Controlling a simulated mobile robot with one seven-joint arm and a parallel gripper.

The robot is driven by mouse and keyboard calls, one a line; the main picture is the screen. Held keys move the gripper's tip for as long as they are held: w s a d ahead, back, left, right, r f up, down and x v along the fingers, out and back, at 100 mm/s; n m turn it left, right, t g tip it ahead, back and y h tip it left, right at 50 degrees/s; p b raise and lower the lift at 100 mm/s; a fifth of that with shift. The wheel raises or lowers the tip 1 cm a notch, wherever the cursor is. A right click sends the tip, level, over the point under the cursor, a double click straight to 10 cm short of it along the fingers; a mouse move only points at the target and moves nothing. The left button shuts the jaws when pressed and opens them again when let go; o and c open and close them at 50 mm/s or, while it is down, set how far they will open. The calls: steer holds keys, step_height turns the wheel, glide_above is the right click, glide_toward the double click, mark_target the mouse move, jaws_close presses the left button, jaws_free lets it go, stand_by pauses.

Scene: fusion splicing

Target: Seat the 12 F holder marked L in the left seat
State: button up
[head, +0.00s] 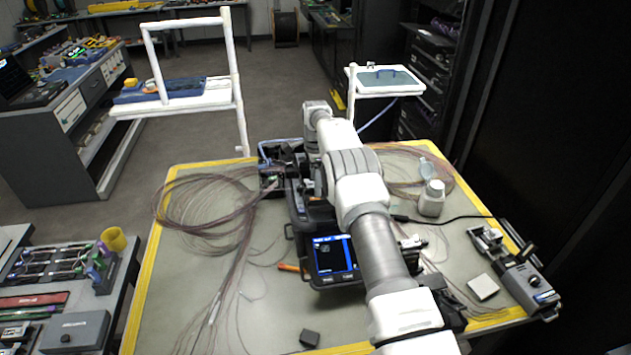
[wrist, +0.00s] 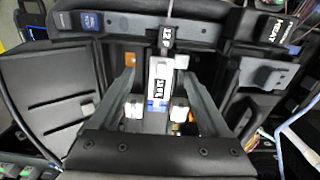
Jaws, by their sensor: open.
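In the wrist view, a narrow holder (wrist: 166,40) with a black tag reading 12 F stands upright in the picture, with a thin fibre leading up from it. Below it is a pale part with a white label (wrist: 158,88) whose lettering I cannot read surely. My gripper (wrist: 157,110) is open, its two white-tipped fingers on either side of the lower end of this part. I cannot tell whether they touch it. The splicer (head: 333,255) has a lit blue screen in the head view; my arm covers its right side. The left seat cannot be made out.
Coils of fibre (head: 210,205) lie on the table left of the splicer, and more lie at right. A white bottle (head: 432,198) and a small grey device (head: 528,283) stand at right. A small black block (head: 309,338) lies near the front edge.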

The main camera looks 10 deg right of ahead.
step_height(320, 180, up, 18)
steer(key=p, duration=0.5)
steer(key=shift+f, duration=0.25)
steer(key=s+r+n+t+b, duration=0.15)
steer(key=s+r+n, duration=0.35)
steer(key=s+r, duration=0.55)
steer(key=s+r+n+t+p, duration=0.15)
steer(key=s+r+n, duration=0.25)
steer(key=s+r, duration=0.65)
steer(key=s+r+n+t+b, duration=0.15)
steer(key=s+n, duration=0.35)
steer(key=s, duration=0.9)
steer(key=s+f+n+t, duration=0.1)
steer(key=s+f+n, duration=0.3)
steer(key=s+f, duration=0.4)
steer(key=s, duration=0.3)
steer(key=shift+s+b, duration=0.3)
steer(key=shift+s, duration=0.05)
